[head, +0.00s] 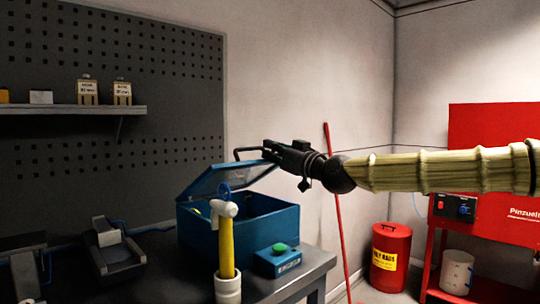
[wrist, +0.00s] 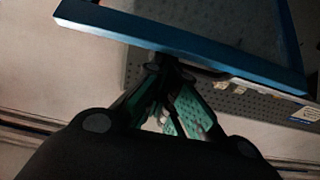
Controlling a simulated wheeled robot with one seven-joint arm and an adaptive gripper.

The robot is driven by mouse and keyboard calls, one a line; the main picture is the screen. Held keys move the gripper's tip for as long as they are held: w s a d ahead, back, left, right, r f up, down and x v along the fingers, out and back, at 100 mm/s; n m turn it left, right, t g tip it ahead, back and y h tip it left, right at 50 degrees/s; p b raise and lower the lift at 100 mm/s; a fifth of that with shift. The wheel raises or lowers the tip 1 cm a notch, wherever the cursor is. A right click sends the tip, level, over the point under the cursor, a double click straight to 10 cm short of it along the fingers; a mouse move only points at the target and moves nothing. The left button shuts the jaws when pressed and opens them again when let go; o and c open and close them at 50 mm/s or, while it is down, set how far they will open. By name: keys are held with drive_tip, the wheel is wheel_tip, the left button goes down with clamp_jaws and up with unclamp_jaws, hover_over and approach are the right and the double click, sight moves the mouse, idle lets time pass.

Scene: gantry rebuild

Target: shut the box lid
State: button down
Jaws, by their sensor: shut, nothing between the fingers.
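A blue box (head: 255,238) stands on the table with its lid (head: 222,178) raised and tilted open. My gripper (head: 270,150) is shut and empty, at the upper right edge of the lid beside the handle. In the wrist view, the lid's blue edge (wrist: 180,42) crosses just beyond my gripper (wrist: 170,75). I cannot tell whether the fingers touch the lid.
A hammer with a yellow handle (head: 226,248) stands in a white cup (head: 228,289) before the box. A blue button box (head: 277,260) sits at the box's front right. Grey clamp-like tools (head: 115,250) lie to the left. A shelf (head: 60,111) hangs behind.

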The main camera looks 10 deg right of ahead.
drive_tip(key=shift+t+y, duration=0.6)
drive_tip(key=shift+t, duration=0.1)
drive_tip(key=shift+s+d+f+b, duration=0.25)
drive_tip(key=shift+s+f+b, duration=0.05)
drive_tip(key=shift+f+b, duration=0.6)
drive_tip(key=shift+s+d+f+b, duration=0.2)
drive_tip(key=shift+s+f+b, duration=0.1)
drive_tip(key=shift+f+b, duration=0.55)
drive_tip(key=shift+s+d+f+b, duration=0.3)
drive_tip(key=shift+f+b, duration=0.35)
drive_tip(key=shift+b, duration=0.45)
wheel_tip(320, 180, down, 6)
drive_tip(key=s+d+t+b, duration=0.1)
drive_tip(key=b, duration=0.4)
drive_tip(key=shift+s+r+y+b, duration=0.15)
drive_tip(key=shift+s+y+b, duration=0.15)
drive_tip(key=shift+s, duration=0.05)
drive_tip(key=shift+d, duration=0.1)
